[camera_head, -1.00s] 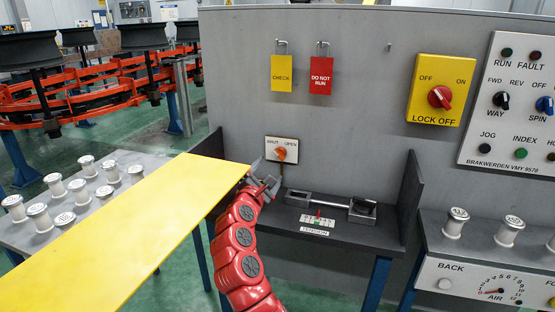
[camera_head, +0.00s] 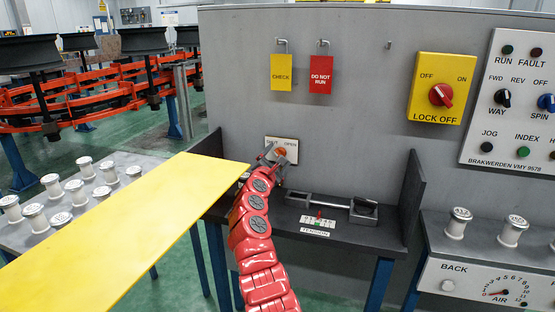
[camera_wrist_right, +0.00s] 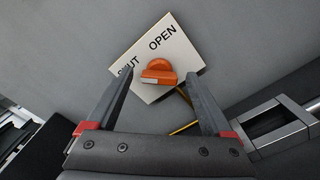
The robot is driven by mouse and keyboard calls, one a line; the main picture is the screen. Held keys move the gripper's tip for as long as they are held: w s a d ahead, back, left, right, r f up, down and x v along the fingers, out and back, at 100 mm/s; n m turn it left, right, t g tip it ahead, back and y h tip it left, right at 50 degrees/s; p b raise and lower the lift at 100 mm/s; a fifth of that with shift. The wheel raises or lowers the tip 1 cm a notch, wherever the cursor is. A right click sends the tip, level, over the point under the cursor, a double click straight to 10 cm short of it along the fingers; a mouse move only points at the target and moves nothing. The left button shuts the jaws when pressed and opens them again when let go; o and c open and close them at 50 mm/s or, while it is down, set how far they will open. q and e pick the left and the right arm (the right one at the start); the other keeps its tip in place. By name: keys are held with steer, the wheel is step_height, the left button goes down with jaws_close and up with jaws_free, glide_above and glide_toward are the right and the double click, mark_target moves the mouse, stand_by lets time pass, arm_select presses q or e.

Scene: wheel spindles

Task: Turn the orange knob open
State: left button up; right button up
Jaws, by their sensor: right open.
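The orange knob (camera_wrist_right: 158,72) sits on a white plate (camera_wrist_right: 178,52) marked SHUT and OPEN on the grey wall. In the head view the knob (camera_head: 281,152) is partly covered by my right gripper (camera_head: 274,156), at the end of the red arm. In the right wrist view my right gripper (camera_wrist_right: 160,98) is open, with one finger on each side of the knob's lower area. The knob appears between and just beyond the fingertips; whether they touch it I cannot tell. My left gripper is not in view.
A dark shelf (camera_head: 345,235) with a metal tension bar (camera_head: 325,202) lies below and right of the knob. A yellow panel (camera_head: 130,222) spans the left front. Yellow and red tags (camera_head: 320,74) hang above. A dark side wall (camera_head: 412,195) bounds the shelf.

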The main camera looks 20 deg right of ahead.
jaws_close()
stand_by(0.3)
steer(key=shift+m, duration=0.3)
steer(key=shift+f+m+b, duration=0.15)
steer(key=shift+m+b, duration=5.3)
steer(key=shift+m, duration=3.15)
